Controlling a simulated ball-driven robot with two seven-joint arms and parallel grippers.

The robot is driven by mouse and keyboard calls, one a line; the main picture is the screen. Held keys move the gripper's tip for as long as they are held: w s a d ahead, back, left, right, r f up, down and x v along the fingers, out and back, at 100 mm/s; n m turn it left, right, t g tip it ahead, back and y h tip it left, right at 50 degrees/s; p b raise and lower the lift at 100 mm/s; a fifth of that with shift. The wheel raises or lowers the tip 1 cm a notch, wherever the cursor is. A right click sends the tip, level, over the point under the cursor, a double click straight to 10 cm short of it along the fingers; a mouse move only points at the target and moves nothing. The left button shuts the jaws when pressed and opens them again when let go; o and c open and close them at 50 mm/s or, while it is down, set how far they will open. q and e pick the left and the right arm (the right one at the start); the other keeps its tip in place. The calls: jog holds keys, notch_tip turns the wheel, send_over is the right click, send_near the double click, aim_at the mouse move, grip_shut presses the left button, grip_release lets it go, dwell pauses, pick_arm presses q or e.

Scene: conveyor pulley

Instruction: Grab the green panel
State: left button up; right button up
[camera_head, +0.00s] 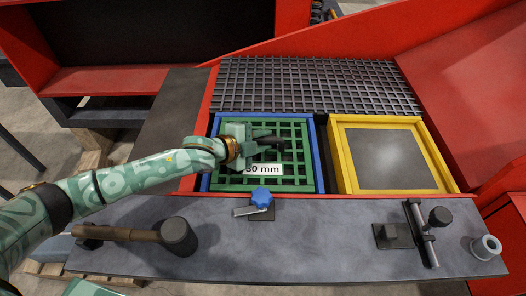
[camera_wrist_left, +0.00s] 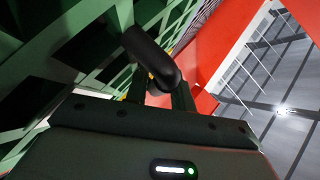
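The green panel (camera_head: 287,187) is a square grid lying inside a blue frame (camera_head: 319,158), with a white label (camera_head: 263,169) ending in "mm" on it. My left gripper (camera_head: 262,143) is over the panel's upper middle, at a black handle. The gripper and wrist hide part of the panel. In the left wrist view the green grid (camera_wrist_left: 62,45) fills the upper left, and the rounded black handle (camera_wrist_left: 150,52) reaches between the two fingers of my left gripper (camera_wrist_left: 160,92). Whether the fingers press on it is unclear. My right gripper is not in view.
A yellow frame (camera_head: 345,165) with a grey plate (camera_head: 386,158) is to the right. A dark mesh (camera_head: 310,85) lies behind. On the front ledge are a blue knob (camera_head: 261,197), a hammer-like tool (camera_head: 178,236), a clamp (camera_head: 421,235) and a metal cup (camera_head: 486,247). Red walls surround the bay.

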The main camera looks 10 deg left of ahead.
pick_arm(q)
grip_shut()
jog(key=shift+f, duration=0.1)
dwell(1.1)
jog(key=shift+r, duration=0.3)
